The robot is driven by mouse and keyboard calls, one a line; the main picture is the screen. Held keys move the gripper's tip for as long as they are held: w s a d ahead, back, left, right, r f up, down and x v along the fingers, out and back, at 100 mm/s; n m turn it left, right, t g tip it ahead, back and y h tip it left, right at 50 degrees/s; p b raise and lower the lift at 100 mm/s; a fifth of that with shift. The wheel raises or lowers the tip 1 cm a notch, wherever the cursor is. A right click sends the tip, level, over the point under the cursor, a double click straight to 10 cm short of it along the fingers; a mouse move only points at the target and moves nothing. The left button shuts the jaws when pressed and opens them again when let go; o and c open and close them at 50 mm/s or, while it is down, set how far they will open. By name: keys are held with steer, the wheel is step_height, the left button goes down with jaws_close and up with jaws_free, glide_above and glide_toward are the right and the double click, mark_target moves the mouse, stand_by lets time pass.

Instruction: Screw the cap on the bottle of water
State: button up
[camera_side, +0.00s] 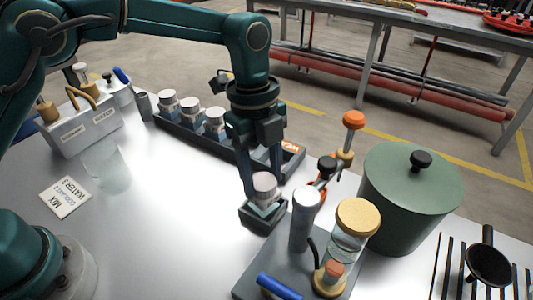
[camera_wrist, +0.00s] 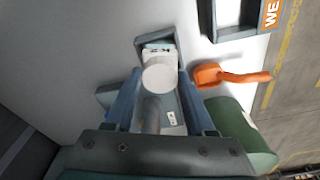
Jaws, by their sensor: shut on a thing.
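The bottle of water (camera_side: 266,200) stands in a small dark square holder (camera_side: 260,221) near the middle of the metal table. Its label (camera_wrist: 160,54) shows beyond the cap in the wrist view. The pale round cap (camera_side: 264,181) is on top of the bottle; it also shows in the wrist view (camera_wrist: 159,78). My gripper (camera_side: 262,187) points down over the holder, one finger on each side of the cap, and is shut on it. I cannot tell how tightly the cap is seated; its lower edge is partly hidden.
A dark rack (camera_side: 180,127) with several similar capped bottles stands behind. The pump unit (camera_side: 344,240) and a green lidded pot (camera_side: 405,205) stand close on the right. A glass beaker (camera_side: 106,164) and a mix card (camera_side: 65,197) are left. The front-middle table is clear.

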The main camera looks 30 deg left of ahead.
steer(key=m, duration=0.4)
steer(key=o, duration=1.5)
steer(key=shift+r, duration=0.15)
steer(key=shift+r, duration=1.1)
steer(key=shift+r, duration=0.25)
steer(key=shift+w+r, duration=0.1)
steer(key=shift+r, duration=2.4)
